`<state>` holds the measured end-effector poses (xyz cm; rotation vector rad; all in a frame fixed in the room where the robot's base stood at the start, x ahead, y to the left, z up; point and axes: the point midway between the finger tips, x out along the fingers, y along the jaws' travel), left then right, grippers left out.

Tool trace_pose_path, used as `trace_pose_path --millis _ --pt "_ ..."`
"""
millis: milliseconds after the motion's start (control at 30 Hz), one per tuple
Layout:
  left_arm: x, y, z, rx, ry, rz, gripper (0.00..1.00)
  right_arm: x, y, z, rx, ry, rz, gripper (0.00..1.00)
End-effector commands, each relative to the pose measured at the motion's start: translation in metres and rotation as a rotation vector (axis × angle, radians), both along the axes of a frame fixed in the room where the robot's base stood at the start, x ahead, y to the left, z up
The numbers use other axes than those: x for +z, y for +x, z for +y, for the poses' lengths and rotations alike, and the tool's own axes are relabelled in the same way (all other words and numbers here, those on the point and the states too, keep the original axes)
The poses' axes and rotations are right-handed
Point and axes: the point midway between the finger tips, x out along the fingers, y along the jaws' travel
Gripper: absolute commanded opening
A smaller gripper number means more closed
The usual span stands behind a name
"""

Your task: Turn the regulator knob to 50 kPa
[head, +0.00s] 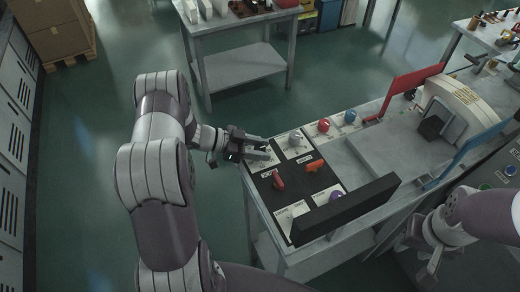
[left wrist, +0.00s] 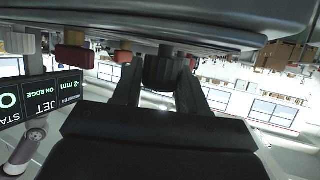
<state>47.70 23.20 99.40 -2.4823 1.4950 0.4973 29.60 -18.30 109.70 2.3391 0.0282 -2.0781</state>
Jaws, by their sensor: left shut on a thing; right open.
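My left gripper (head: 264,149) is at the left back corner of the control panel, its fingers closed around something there. In the left wrist view its two fingers (left wrist: 160,90) stand on either side of a dark round knob (left wrist: 160,68), which I take to be the regulator knob. In the head view the fingers hide most of this knob. No pressure reading or scale can be read in either view. My right gripper (head: 430,264) is open and empty at the lower right, away from the panel.
A red knob (head: 323,126) stands behind. A black bar (head: 346,208) stands along the front. Open floor lies left of the bench.

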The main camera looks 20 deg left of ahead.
Motion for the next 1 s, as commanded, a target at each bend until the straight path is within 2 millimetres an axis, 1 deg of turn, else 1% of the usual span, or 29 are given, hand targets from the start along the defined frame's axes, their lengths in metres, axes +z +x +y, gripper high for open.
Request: trace_pose_path --millis 33,400,600,800,1000 --pt "-0.002 0.002 0.001 -0.043 0.003 -0.004 0.12 -0.005 0.000 0.000 0.000 0.000 0.000 0.43" --pt "-0.004 0.002 0.000 -0.390 0.003 -0.004 0.12 -0.031 0.000 0.000 0.000 0.000 0.000 0.43" --pt "-0.004 0.001 0.000 -0.545 0.001 -0.003 0.12 -0.046 0.000 0.000 0.000 0.000 0.000 0.43" --pt "-0.002 0.001 0.000 -0.659 0.001 -0.004 0.12 -0.058 0.000 0.000 0.000 0.000 0.000 0.43" --pt "-0.001 0.001 -0.001 -0.727 -0.001 -0.002 0.12 -0.063 0.000 0.000 0.000 0.000 0.000 0.43"
